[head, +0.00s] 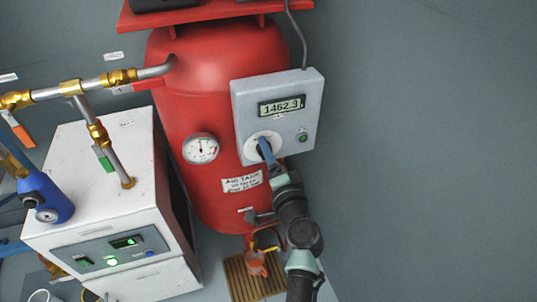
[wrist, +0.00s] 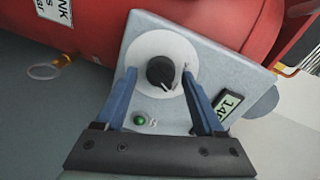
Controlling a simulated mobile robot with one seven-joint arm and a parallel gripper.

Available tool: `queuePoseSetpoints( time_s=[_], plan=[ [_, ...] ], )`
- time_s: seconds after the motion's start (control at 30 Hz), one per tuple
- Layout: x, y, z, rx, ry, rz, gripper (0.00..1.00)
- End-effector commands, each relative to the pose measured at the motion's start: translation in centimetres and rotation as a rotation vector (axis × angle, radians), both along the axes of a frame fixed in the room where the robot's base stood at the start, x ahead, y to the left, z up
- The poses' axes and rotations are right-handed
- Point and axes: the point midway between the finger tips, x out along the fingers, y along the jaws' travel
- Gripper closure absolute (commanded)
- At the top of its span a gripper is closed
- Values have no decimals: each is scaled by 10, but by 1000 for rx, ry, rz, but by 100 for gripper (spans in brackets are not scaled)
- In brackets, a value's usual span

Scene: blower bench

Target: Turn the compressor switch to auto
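The compressor switch (wrist: 161,73) is a black rotary knob on a round white plate, on the grey control box (head: 305,95) fixed to the red air tank. In the head view my gripper (head: 264,147) is in front of the white plate and hides the knob. In the wrist view my gripper (wrist: 157,76) is open, with one blue finger on each side of the knob and a gap to it on both sides. A white pointer line shows on the knob's lower right edge. The plate's position labels are too small to read.
The box has a display (head: 282,106) reading 1462.3 and a green button (head: 303,137). A pressure gauge (head: 201,148) sits on the red tank (head: 190,90). A white dryer cabinet (head: 110,215) with pipes stands left. The right side is clear.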

Motion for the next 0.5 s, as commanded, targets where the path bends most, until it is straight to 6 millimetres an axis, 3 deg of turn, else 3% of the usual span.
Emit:
queuePoseSetpoints(
  time_s=[0.33, 0.5],
  plan=[
    [-2, 0, 1, -2, -1, 0, 25],
    [-17, -5, 2, -2, 0, 0, 25]
  ],
)
